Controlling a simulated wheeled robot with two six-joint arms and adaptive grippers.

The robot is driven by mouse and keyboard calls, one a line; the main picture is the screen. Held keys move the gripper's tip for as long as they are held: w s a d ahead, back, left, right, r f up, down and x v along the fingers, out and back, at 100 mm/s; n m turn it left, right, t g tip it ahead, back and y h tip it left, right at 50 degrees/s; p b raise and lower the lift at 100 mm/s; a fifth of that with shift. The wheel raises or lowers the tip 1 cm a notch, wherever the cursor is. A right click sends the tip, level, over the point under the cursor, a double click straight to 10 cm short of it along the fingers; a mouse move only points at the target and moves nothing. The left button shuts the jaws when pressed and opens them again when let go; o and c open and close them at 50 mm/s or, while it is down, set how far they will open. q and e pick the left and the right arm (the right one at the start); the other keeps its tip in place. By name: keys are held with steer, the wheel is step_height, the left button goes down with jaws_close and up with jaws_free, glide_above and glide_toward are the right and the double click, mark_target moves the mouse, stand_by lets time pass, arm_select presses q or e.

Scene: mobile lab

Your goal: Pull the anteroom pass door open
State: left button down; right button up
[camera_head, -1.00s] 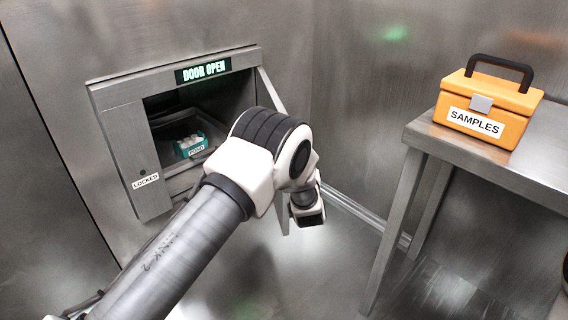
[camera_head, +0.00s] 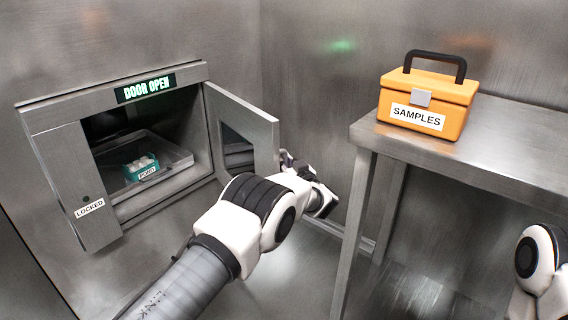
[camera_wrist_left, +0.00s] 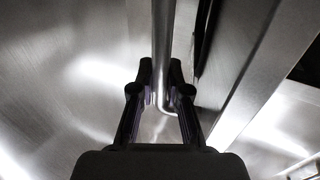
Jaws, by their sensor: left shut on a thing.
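The anteroom pass door (camera_head: 262,130) is a grey metal panel with a dark window. It stands swung out at the right side of the wall opening, under a green "DOOR OPEN" sign (camera_head: 147,88). My left gripper (camera_wrist_left: 160,75) is shut on the door's metal bar handle (camera_wrist_left: 162,35), which runs between its fingers in the left wrist view. In the head view the handle is hidden, and my left wrist is at the door's outer side. Part of my right arm shows at the lower right; its gripper is out of view.
Inside the pass chamber, a teal box marked "POND" (camera_head: 147,174) sits in a tray (camera_head: 178,157). A panel marked "LOCKED" (camera_head: 75,180) is left of the opening. A steel table (camera_head: 495,140) at right bears an orange "SAMPLES" case (camera_head: 450,95). Floor shows between door and table.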

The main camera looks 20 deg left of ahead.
arm_select(q)
steer(key=shift+a+r, duration=0.1)
steer(key=shift+a, duration=0.05)
steer(key=c, duration=1.1)
jaws_free()
steer(key=shift+a, duration=0.1)
steer(key=shift+c, duration=0.2)
steer(key=v, duration=0.7)
steer(key=shift+s+d, duration=0.15)
steer(key=shift+d, duration=0.05)
